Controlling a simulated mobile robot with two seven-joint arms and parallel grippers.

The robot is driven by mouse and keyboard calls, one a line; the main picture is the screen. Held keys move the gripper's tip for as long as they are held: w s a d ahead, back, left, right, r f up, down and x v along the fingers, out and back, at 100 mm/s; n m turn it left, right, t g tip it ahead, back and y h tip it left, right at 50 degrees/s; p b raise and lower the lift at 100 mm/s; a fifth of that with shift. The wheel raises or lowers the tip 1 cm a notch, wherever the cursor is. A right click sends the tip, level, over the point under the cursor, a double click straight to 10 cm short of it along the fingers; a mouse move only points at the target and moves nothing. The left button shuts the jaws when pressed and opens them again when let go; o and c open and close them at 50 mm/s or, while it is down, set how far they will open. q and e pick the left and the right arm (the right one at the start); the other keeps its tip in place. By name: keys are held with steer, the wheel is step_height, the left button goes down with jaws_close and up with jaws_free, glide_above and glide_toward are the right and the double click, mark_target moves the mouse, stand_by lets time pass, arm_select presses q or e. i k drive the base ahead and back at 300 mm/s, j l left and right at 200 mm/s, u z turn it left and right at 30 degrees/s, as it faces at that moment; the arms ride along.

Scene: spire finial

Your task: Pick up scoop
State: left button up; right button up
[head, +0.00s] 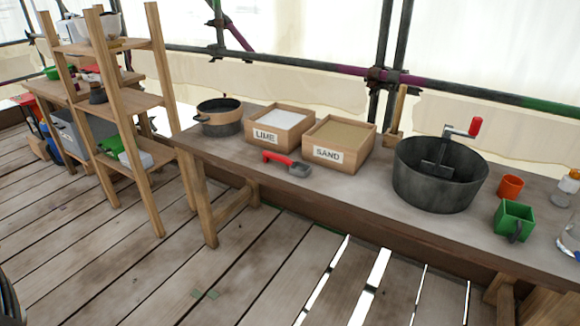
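The scoop (288,164) has a red handle and a grey metal head. It lies on the wooden workbench (225,145) near the front edge, in front of the LIME and SAND boxes. Its handle points left and its head lies to the right, just in front of the SAND box. Neither of my grippers shows in the head view. A dark curved part at the lower left edge is too cut off to make out.
Behind the scoop stand the lime box (265,137) and the sand box (327,154). A round pot (228,128) is left, a black mixing tub (415,188) with a red-handled crank right. Wooden shelves (140,100) stand left.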

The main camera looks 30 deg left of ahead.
mark_target(301, 169)
steer(key=i+j+z, duration=0.2)
steer(key=j+z, duration=0.25)
steer(key=j, duration=1.25)
steer(key=j+z, duration=0.5)
steer(key=j, duration=1.2)
